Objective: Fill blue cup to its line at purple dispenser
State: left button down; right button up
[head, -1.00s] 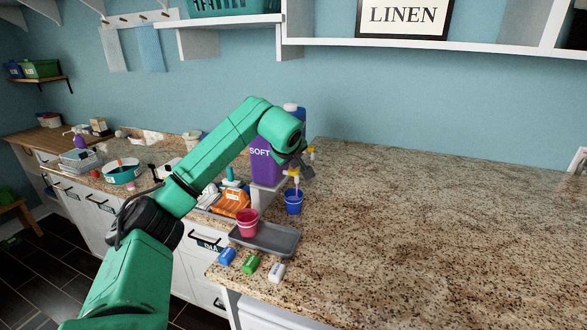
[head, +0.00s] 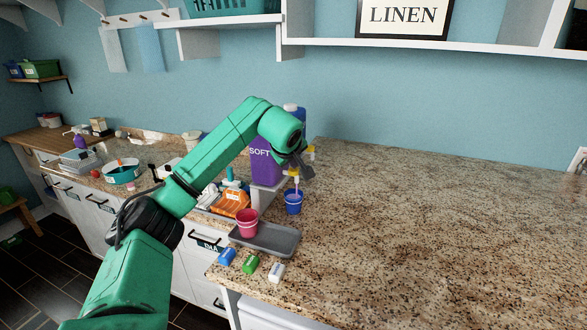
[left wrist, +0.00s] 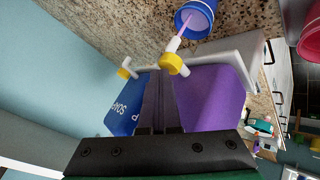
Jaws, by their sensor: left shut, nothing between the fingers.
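The purple dispenser (head: 262,168), marked SOFT, stands on a raised stand on the counter; its side also shows in the left wrist view (left wrist: 212,97). Its yellow-collared spout (left wrist: 174,63) lets out a thin pinkish stream. The stream runs into the blue cup (head: 293,203), which stands upright below the spout. In the left wrist view the cup (left wrist: 207,30) holds purple liquid; I cannot make out its line. My left gripper (left wrist: 160,75) is shut and empty, its tips close by the spout; I cannot tell whether they touch it. My right gripper is not in view.
A blue dispenser (left wrist: 121,101) with its own yellow-collared spout stands beside the purple one. A pink-red cup (head: 247,221) stands on a grey tray (head: 284,242) in front. Blue, green and white small items lie at the counter's front edge. The counter (head: 430,230) to the right is clear.

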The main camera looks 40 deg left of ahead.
aim_at(294, 171)
pick_arm(q)
jog(key=shift+r+p, duration=1)
jog(key=shift+p, duration=0.15)
jog(key=shift+f, duration=0.1)
jog(key=shift+w+r+p, duration=0.1)
jog(key=shift+r+p, duration=0.35)
jog(key=shift+r, duration=2.1)
